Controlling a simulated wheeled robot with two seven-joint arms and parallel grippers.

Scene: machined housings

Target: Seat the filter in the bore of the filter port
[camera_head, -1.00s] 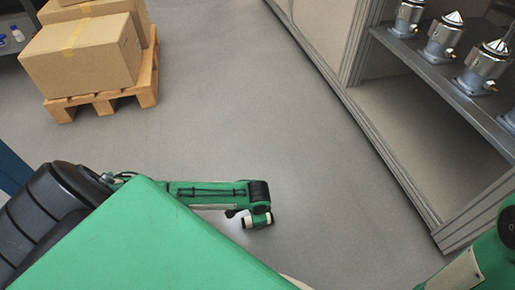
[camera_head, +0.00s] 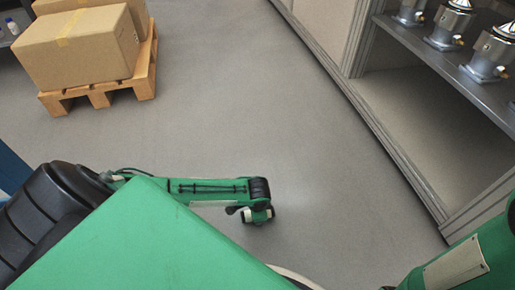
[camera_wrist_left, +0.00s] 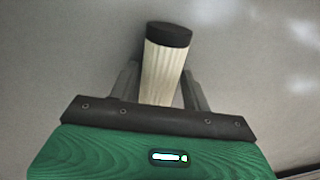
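The filter (camera_wrist_left: 161,74) is a pale pleated cylinder with a black end cap. In the left wrist view it sits between the two fingers of my left gripper (camera_wrist_left: 160,88), which is shut on it. In the head view my left gripper (camera_head: 258,213) hangs low over the floor, well away from the shelf; the filter is too small to make out clearly there. Several metal housings (camera_head: 489,58) stand on the shelf at the upper right, some cut off by the frame. I cannot tell which has the filter port, and no bore is clearly visible. My right gripper is out of view.
The grey shelf (camera_head: 425,52) is part of a cabinet with an open lower bay (camera_head: 430,125). Cardboard boxes (camera_head: 75,58) stand on a wooden pallet (camera_head: 102,97) at the upper left. The floor (camera_head: 235,90) between is clear.

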